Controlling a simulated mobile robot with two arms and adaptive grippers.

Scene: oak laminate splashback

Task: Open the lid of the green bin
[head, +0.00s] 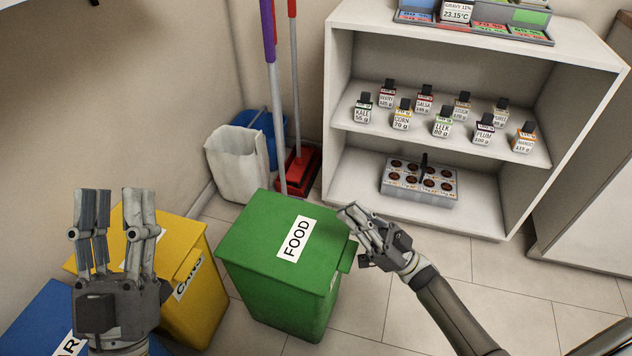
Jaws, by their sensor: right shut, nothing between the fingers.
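The green bin (285,285) stands on the floor in the middle of the head view. Its green lid (260,232) lies flat and closed, with a white label reading FOOD on top. My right gripper (350,215) is shut and empty at the lid's right edge, with its fingertips over or against that edge; I cannot tell if they touch it. Part of the lid's right side is hidden behind the fingers. My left gripper (116,205) is open and empty at the left, fingers pointing up the picture, in front of the yellow bin.
A yellow bin (198,310) and a blue bin (45,315) stand left of the green one. A shelf unit (340,125) with jars stands behind right. Tiled floor is free at right.

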